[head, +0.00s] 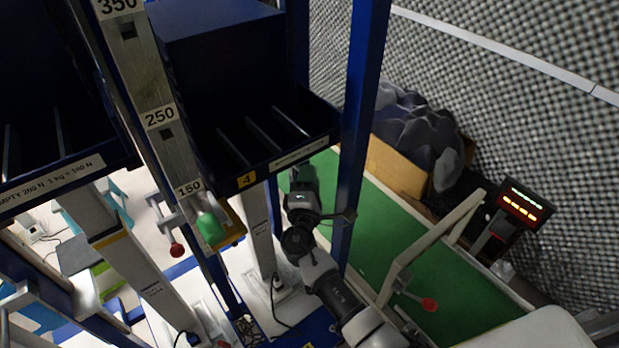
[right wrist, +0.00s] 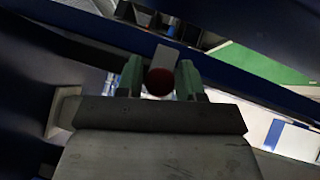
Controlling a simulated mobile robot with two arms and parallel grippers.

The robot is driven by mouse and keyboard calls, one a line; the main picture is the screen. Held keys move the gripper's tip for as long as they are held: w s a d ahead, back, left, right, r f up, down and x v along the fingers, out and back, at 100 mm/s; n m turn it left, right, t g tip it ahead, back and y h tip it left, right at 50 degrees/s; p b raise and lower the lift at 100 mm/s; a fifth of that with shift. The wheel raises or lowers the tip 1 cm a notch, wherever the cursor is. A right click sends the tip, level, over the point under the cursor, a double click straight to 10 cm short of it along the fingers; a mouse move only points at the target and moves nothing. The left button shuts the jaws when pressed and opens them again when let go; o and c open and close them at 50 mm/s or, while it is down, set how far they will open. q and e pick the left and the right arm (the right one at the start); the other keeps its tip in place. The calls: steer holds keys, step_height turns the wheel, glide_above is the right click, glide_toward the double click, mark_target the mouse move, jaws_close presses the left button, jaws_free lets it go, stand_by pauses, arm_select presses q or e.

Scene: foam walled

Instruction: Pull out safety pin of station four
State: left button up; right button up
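The yellow "4" label (head: 246,180) of station four is on the front of a dark blue bin in the head view. My right arm comes up from the bottom, and its hand (head: 301,190) is by the blue post, below the bin. Its fingertips cannot be made out there. In the right wrist view the two green fingers of my right gripper (right wrist: 160,76) stand on either side of a dark red ball (right wrist: 160,82), the pin's knob. A thin light gap seems to show beside the ball. A grey bar (right wrist: 167,57) lies behind it.
Blue posts (head: 362,110) and pale columns (head: 259,232) stand close around my right arm. Other red knobs (head: 177,250) (head: 429,304) show to the left and right. A green surface (head: 430,265), a cardboard box (head: 398,165) and a lit display (head: 525,203) are at the right.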

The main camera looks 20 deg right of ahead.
jaws_close()
steer(key=s, duration=0.1)
steer(key=s+d, duration=0.1)
steer(key=s, duration=0.2)
steer(key=shift+s+d, duration=0.2)
steer(key=shift+d, duration=0.1)
steer(key=shift+w, duration=0.1)
steer(key=shift+o, duration=1.9)
jaws_free()
steer(key=shift+a+f, duration=0.1)
